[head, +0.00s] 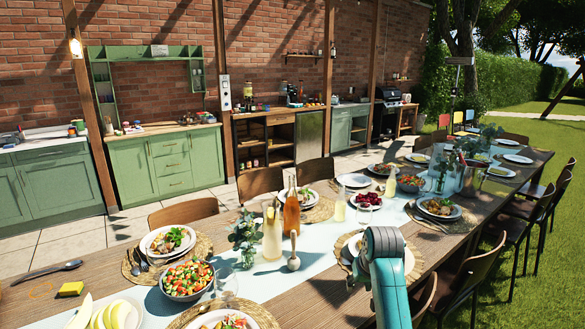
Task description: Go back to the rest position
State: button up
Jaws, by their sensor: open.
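My teal arm (385,272) rises from the bottom edge, right of centre, over the near side of the long wooden table (340,300).
A yellow sponge (70,289) lies at the far left. Chairs (470,280) line the right side. Bare wood shows near the left end.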

jog(key=s+f+t, duration=0.1)
jog(key=s+f, duration=0.4)
jog(key=f, duration=0.7)
jog(key=s+f+t, duration=0.2)
jog(key=s+f, duration=0.5)
jog(key=s, duration=0.5)
jog(key=s+f+t, duration=0.2)
jog(key=s+f, duration=0.5)
jog(key=s, duration=0.6)
jog(key=s+r+t, duration=0.2)
jog(key=s+r, duration=0.3)
jog(key=s, duration=0.7)
jog(key=s+r+t, duration=0.2)
jog(key=s+r, duration=0.3)
jog(key=s, duration=0.8)
jog(key=s+r+t, duration=0.1)
jog(key=s+r, duration=0.5)
jog(key=r, duration=0.3)
jog(key=shift+s+r, duration=0.3)
